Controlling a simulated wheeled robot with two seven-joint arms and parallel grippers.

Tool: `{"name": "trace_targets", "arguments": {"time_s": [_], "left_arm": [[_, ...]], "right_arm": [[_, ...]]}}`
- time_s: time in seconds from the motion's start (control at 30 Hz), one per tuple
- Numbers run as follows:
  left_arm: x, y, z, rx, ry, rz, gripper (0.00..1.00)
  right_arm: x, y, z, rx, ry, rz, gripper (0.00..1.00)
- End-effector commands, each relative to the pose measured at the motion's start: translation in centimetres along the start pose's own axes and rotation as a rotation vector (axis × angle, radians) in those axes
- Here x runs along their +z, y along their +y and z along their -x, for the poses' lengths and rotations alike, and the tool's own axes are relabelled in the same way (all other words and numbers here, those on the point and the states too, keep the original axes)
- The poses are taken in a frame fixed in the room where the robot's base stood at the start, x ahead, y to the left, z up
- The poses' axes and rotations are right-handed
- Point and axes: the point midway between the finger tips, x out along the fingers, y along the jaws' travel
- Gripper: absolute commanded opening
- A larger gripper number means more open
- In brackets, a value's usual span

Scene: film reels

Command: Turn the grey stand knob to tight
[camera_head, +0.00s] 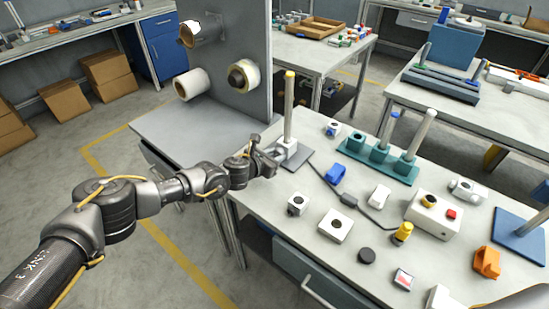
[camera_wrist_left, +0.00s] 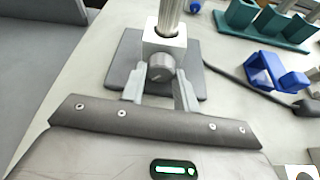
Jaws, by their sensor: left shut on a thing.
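The grey stand knob (camera_wrist_left: 160,68) is a short round knob with a line on its face, on the front of a pale block (camera_wrist_left: 164,38). A metal post rises from the block, and a dark square base plate (camera_wrist_left: 196,84) lies under it. In the head view, the stand's post (camera_head: 289,105) with a yellow tip stands at the table's left corner. My left gripper (camera_wrist_left: 158,78) is shut on the knob, with one finger at each side. In the head view, my left gripper (camera_head: 272,158) reaches the stand from the left and hides the knob. My right gripper is not in view.
A dark cable runs from near the base to a small dark connector (camera_head: 348,200). A blue clamp-like part (camera_head: 335,173) and a teal rack with posts (camera_head: 378,160) stand to the right. A grey upright panel (camera_head: 235,60) with rolls stands behind left.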

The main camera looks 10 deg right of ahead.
Motion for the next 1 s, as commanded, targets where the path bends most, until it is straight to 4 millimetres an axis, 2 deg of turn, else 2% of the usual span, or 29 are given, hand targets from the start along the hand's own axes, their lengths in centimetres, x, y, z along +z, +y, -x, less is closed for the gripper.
{"name": "trace_targets", "arguments": {"time_s": [0.1,0.4,0.63,1.0], "left_arm": [[-0.3,-0.1,-0.1,0.031,0.0,-0.081,0.07],[-0.2,-0.2,-0.1,0.095,-0.001,-0.233,0.07],[-0.1,-0.2,-0.1,0.117,0.0,-0.285,0.07],[-0.1,-0.2,0.0,0.12,0.0,-0.295,0.07]], "right_arm": [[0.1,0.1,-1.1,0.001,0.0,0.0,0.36],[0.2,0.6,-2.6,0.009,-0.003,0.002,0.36],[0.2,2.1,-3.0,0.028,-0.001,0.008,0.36],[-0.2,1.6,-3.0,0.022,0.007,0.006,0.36]]}}
